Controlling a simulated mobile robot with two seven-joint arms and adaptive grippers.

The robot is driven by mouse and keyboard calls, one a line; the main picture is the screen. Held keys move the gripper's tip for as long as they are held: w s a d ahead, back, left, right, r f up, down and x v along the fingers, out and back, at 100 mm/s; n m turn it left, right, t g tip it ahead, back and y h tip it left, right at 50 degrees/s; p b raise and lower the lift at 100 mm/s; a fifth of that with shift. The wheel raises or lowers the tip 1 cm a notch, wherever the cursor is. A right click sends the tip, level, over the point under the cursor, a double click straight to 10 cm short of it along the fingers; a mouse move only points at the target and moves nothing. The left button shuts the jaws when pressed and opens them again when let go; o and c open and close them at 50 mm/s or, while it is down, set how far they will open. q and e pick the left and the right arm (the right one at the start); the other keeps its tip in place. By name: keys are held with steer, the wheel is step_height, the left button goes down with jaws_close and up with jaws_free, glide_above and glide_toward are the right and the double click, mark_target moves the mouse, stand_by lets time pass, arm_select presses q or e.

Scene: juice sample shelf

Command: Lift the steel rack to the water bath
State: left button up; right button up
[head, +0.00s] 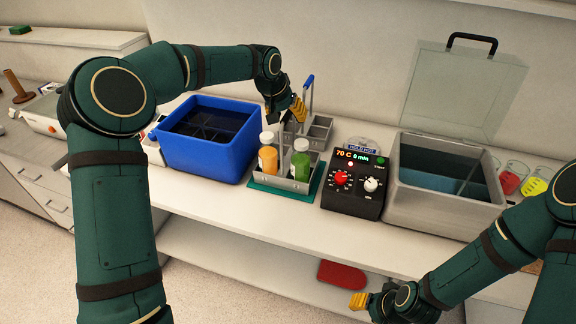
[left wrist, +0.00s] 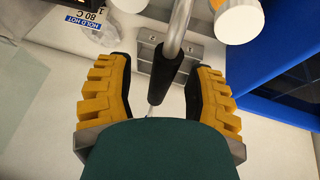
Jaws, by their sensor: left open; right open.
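The steel rack (head: 271,181) stands on a green mat (head: 258,190), holding an orange bottle (head: 267,158) and a green bottle (head: 301,165) with pale caps. My left gripper (head: 299,108) is open above and behind it. In the left wrist view a handle with a black grip (left wrist: 166,72) lies between the spread yellow fingers, with a gap on both sides. I cannot tell which rack this handle joins. The steel water bath (head: 440,205) stands at right, its clear lid (head: 462,90) raised, liquid inside. My right gripper (head: 358,300) is open, low at the counter's front.
An empty grey rack (head: 318,131) stands behind; a blue-gripped handle (head: 308,82) rises nearby. A blue bin (head: 205,155) is at left. A control box (head: 352,190) reading 70 C stands between rack and bath. A red item (head: 342,275) lies on the lower shelf.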

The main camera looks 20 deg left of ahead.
arm_select(q)
jaws_close()
steer(key=shift+r+p, duration=0.7)
steer(key=shift+r, duration=4.45)
steer(key=shift+r, duration=0.1)
step_height(320, 180, up, 8)
steer(key=p, duration=0.7)
steer(key=shift+p, duration=0.3)
